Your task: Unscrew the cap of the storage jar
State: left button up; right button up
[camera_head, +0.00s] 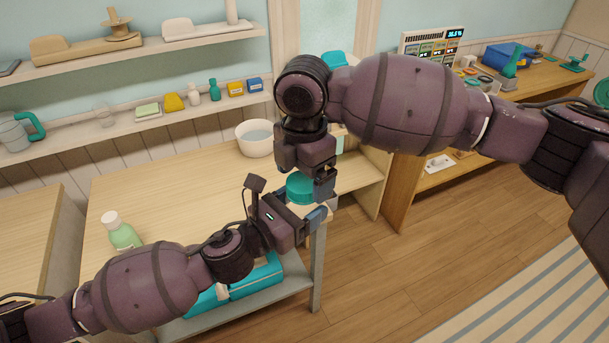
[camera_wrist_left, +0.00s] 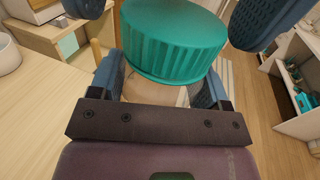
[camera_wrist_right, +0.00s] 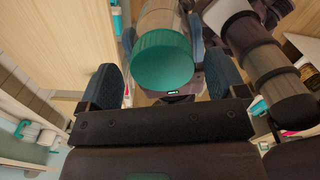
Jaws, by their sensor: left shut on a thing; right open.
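The storage jar has a ribbed teal cap (camera_head: 300,188), near the table's right corner. In the left wrist view the cap (camera_wrist_left: 175,38) sits on the pale jar body (camera_wrist_left: 168,94). My left gripper (camera_head: 303,218) is shut on the jar body below the cap. My right gripper (camera_head: 320,184) comes from above and is open. In the right wrist view the cap (camera_wrist_right: 163,62) lies between its spread fingers, with a gap visible on each side. Most of the jar body is hidden in the head view by my left gripper.
The wooden table (camera_head: 180,195) holds a white bowl (camera_head: 255,138) behind the grippers and a green bottle (camera_head: 121,232) at the left. Teal boxes (camera_head: 255,280) lie on the lower shelf. Open floor (camera_head: 400,270) is to the right.

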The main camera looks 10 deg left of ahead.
jog(key=shift+r, duration=2)
jog(key=shift+w+r, duration=0.2)
jog(key=shift+r, duration=0.75)
jog(key=m, duration=0.2)
jog(key=r+m, duration=0.1)
jog(key=shift+s+r+m, duration=0.1)
jog(key=shift+s+m, duration=0.05)
jog(key=shift+m, duration=0.25)
jog(key=m, duration=0.3)
jog(key=shift+s, duration=0.2)
jog(key=shift+f+m, duration=0.25)
jog(key=shift+m, duration=0.15)
jog(key=shift+f, duration=3.75)
jog(key=c, duration=1)
